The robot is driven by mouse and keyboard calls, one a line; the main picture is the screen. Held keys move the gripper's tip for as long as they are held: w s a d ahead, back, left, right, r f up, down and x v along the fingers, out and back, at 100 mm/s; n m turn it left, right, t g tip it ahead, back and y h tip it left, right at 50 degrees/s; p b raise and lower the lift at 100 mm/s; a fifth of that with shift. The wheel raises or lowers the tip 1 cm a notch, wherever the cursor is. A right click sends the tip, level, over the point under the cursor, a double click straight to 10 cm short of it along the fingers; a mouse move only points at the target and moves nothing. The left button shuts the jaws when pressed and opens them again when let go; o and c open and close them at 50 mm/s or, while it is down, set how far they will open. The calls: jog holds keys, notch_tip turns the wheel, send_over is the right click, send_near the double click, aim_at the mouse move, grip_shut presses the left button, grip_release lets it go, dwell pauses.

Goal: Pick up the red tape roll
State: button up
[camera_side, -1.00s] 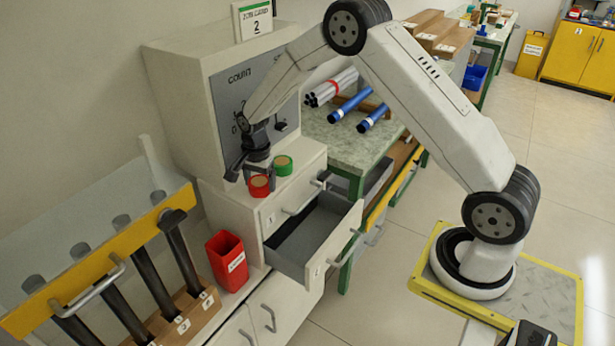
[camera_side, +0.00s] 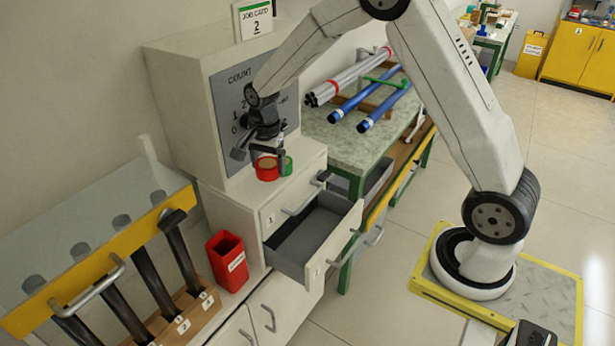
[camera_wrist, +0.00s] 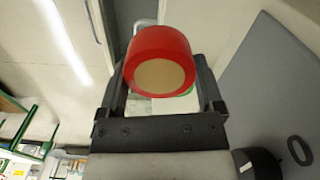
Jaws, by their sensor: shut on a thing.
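The red tape roll (camera_side: 267,170) is between the fingers of my gripper (camera_side: 268,153), above the white cabinet top in the side view. In the wrist view the red tape roll (camera_wrist: 160,62) fills the space between the two dark fingers of my gripper (camera_wrist: 162,80). My gripper is shut on it. A green tape roll (camera_side: 286,166) is just right of the red one in the side view; in the wrist view only a sliver of green shows behind the red roll. I cannot tell how far the red roll is above the cabinet top.
An open grey drawer (camera_side: 310,235) juts out below the cabinet top. A grey count panel (camera_side: 238,88) with a job card (camera_side: 256,19) above it stands behind. A red bin (camera_side: 228,262) is at lower left. Blue rods (camera_side: 385,106) and a white bundle lie on the green bench (camera_side: 345,150).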

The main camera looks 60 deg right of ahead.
jog(key=s+r, duration=0.5)
jog(key=s, duration=0.5)
jog(key=shift+s+a+r, duration=0.2)
jog(key=shift+a+r, duration=0.15)
jog(key=shift+a, duration=0.1)
